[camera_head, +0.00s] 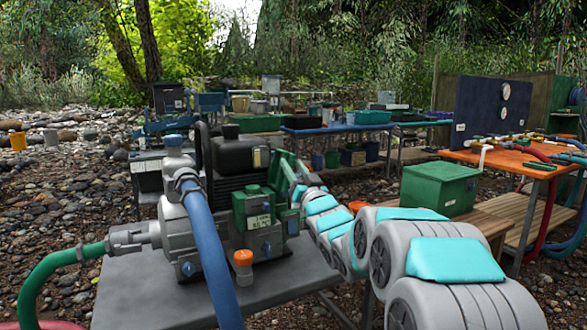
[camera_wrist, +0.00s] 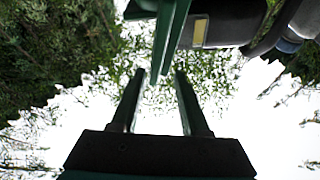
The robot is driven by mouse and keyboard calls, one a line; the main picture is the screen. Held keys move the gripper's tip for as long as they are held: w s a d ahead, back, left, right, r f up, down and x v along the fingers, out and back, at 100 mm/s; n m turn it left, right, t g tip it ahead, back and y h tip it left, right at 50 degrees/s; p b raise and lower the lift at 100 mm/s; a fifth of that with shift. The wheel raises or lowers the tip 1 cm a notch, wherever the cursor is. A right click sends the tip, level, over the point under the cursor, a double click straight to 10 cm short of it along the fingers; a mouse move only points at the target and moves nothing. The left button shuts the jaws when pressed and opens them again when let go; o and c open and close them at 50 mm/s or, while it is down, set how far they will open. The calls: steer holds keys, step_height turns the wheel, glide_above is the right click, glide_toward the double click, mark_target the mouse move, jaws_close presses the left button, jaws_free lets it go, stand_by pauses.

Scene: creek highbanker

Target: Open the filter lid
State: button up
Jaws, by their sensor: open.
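The grey pump with a black engine (camera_head: 238,155) stands on a grey table. A green housing (camera_head: 254,208) with a small knob on top is on its front. A slanted green plate (camera_head: 289,168), which looks like the filter lid, shows at the engine's right side. My arm reaches in from the right and ends beside this plate; my gripper is hard to make out there. In the wrist view my gripper (camera_wrist: 158,82) is open. A thin green plate (camera_wrist: 166,40), seen nearly edge-on, comes down from the top between the fingertips. I cannot tell whether they touch.
A blue hose (camera_head: 207,250) arches across the pump's front and a green hose (camera_head: 48,272) leaves at left. A small orange-capped bottle (camera_head: 243,266) stands on the grey table (camera_head: 135,290). A green box (camera_head: 440,188) sits on a wooden bench at right.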

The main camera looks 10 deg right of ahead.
steer(key=b+v, duration=0.1)
steer(key=v, duration=0.6)
steer(key=shift+s+f, duration=0.15)
steer(key=shift+s, duration=0.2)
steer(key=s+d+f+m+g+h, duration=0.1)
steer(key=s+d+f+g+h, duration=0.15)
steer(key=s+f+g, duration=0.5)
steer(key=s+d+f+g+h, duration=0.1)
steer(key=s+f+g+h, duration=0.3)
steer(key=s+f, duration=0.65)
steer(key=s+a+f+g, duration=0.1)
steer(key=s+f+g, duration=0.2)
steer(key=s, duration=0.8)
steer(key=s+a+f+g, duration=0.1)
steer(key=s+f+g, duration=0.3)
steer(key=s, duration=0.7)
steer(key=s+a+f+g+y, duration=0.1)
steer(key=s+f+g, duration=0.2)
steer(key=s, duration=0.8)
steer(key=shift+a+f+n+g, duration=0.3)
steer(key=shift+f+g, duration=0.05)
steer(key=shift+g, duration=0.7)
